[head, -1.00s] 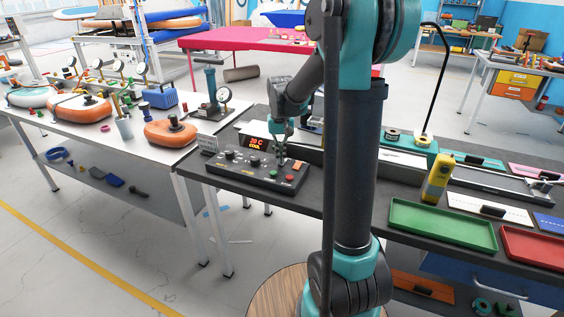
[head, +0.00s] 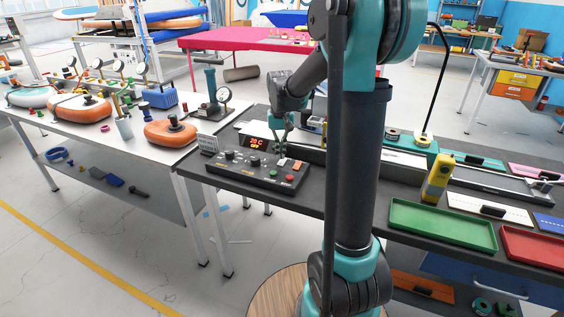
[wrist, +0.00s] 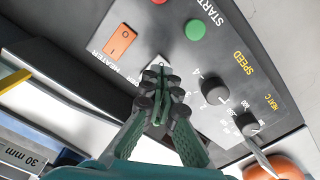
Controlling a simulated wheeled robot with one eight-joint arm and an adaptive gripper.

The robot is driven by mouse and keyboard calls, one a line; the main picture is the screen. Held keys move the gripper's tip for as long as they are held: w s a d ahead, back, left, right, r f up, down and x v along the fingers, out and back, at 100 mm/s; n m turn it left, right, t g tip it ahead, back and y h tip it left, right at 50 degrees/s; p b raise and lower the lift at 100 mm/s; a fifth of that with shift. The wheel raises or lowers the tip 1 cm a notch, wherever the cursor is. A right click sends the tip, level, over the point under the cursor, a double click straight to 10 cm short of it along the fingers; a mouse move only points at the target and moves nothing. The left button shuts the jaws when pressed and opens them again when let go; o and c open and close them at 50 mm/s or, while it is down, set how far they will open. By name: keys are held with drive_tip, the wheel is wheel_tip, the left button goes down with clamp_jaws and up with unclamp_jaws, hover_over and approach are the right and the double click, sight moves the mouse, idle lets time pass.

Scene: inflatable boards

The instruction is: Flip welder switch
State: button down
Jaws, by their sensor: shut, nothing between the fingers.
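The welder's dark control panel (head: 240,171) lies on the dark bench, with a lit display (head: 255,144) at its back edge; the display's lower line looks like "OFF". In the wrist view the panel (wrist: 262,108) carries an orange rocker switch (wrist: 122,42) marked HEATER, a green START button (wrist: 195,30), and SPEED (wrist: 215,89) and HEAT (wrist: 247,123) knobs. My gripper (head: 282,157) is shut and empty over the panel. Its fingertips (wrist: 161,82) are beside the rocker, apart from it in the picture, and cover a spot with partly hidden lettering.
A green tray (head: 440,226), a red tray (head: 535,248) and a yellow handheld device (head: 438,178) are on the bench to the right. A white table (head: 60,122) with orange inflatables and gauges stands to the left. My arm blocks the bench's middle.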

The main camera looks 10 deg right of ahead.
sight(281, 163)
drive_tip(key=shift+r, duration=2.3)
